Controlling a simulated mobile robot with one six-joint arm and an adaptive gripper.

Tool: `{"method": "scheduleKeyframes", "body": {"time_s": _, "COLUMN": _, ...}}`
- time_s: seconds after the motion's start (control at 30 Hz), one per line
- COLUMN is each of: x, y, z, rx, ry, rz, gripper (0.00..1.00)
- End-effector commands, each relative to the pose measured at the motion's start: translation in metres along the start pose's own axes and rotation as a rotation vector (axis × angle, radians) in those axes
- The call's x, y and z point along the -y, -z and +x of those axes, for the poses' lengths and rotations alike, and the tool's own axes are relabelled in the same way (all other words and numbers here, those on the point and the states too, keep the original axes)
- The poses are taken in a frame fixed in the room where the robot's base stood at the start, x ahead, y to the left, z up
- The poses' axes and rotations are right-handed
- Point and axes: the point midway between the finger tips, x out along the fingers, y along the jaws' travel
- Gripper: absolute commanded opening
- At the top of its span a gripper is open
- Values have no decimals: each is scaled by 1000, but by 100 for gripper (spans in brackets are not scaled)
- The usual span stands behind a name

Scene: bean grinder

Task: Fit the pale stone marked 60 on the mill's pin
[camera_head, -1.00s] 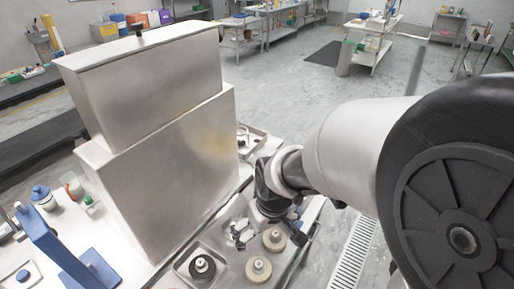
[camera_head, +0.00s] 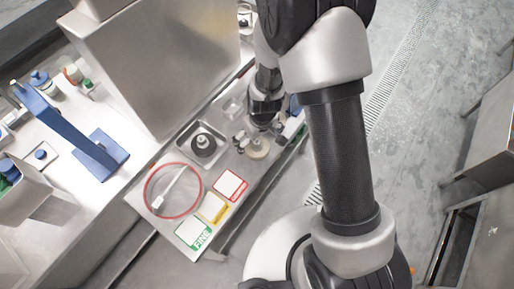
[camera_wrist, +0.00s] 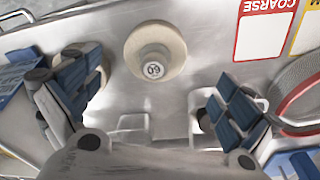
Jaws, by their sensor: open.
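The pale stone marked 60 (camera_wrist: 154,52) stands on the metal bench top in the wrist view, its number showing on the raised hub. My gripper (camera_wrist: 155,100) is open and empty, with its blue-padded fingers spread wide to either side, below the stone in the picture. A second pale stone (camera_wrist: 102,68) is partly hidden behind the left finger. In the head view my gripper (camera_head: 262,113) is over the bench close to a pale stone (camera_head: 257,149). A dark round piece with a knob (camera_head: 203,144) sits in a square metal tray. I cannot identify the mill's pin.
A tall metal housing (camera_head: 165,65) and a blue stand (camera_head: 70,135) are at the left.

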Motion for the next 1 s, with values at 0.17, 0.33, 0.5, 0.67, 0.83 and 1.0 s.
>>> {"method": "scheduleKeyframes", "body": {"time_s": 0.17, "x": 0, "y": 1, "z": 16, "rx": -1, "ry": 0, "rz": 0, "gripper": 98}}
{"method": "scheduleKeyframes", "body": {"time_s": 0.33, "x": -2, "y": 2, "z": 25, "rx": -1, "ry": 0, "rz": 0, "gripper": 98}}
{"method": "scheduleKeyframes", "body": {"time_s": 0.5, "x": -6, "y": 4, "z": 52, "rx": 1, "ry": 0, "rz": 1, "gripper": 98}}
{"method": "scheduleKeyframes", "body": {"time_s": 0.67, "x": -6, "y": 4, "z": 69, "rx": 0, "ry": 0, "rz": 0, "gripper": 98}}
{"method": "scheduleKeyframes", "body": {"time_s": 0.83, "x": -6, "y": 5, "z": 68, "rx": -2, "ry": 0, "rz": 0, "gripper": 98}}
{"method": "scheduleKeyframes", "body": {"time_s": 1.0, "x": -6, "y": 5, "z": 68, "rx": -1, "ry": 0, "rz": 0, "gripper": 90}}
